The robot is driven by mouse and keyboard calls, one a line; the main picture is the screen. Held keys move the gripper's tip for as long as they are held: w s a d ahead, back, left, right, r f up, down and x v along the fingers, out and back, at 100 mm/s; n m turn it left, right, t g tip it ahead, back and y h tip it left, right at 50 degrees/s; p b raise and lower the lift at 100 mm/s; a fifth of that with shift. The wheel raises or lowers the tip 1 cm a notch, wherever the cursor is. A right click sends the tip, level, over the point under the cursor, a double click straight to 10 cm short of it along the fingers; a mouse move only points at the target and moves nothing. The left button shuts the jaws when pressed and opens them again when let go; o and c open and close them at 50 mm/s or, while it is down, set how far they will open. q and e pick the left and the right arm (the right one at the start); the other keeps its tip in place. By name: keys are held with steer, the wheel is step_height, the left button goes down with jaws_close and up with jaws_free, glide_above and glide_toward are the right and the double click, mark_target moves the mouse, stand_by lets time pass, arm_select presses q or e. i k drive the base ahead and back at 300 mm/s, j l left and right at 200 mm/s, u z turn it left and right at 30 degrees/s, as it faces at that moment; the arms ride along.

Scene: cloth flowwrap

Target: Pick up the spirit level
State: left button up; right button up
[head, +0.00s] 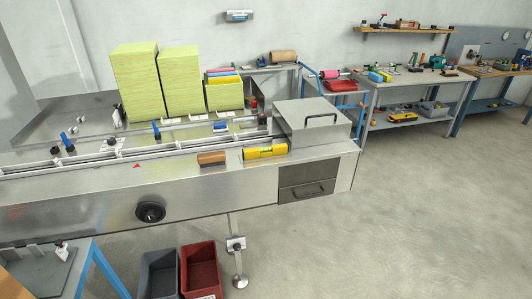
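A yellow spirit level (265,152) lies on the near metal ledge of the machine, just left of the box-shaped metal cover. It has a greenish vial window in its middle. Its long side runs roughly along the ledge. No gripper touches it. Neither my left nor my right gripper shows in the head view.
A brown wooden block (212,158) lies left of the level. The metal cover with a handle (320,116) stands to its right, above a dark drawer (306,187). Yellow-green stacks (136,82) stand behind. Grey (159,274) and red (200,270) bins sit below; the right floor is clear.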

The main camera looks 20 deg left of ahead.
mark_target(254, 153)
steer(key=u, duration=0.55)
steer(key=i+l+u, duration=0.3)
steer(key=u, duration=0.2)
steer(key=i+l+u, duration=0.25)
steer(key=l+u, duration=0.2)
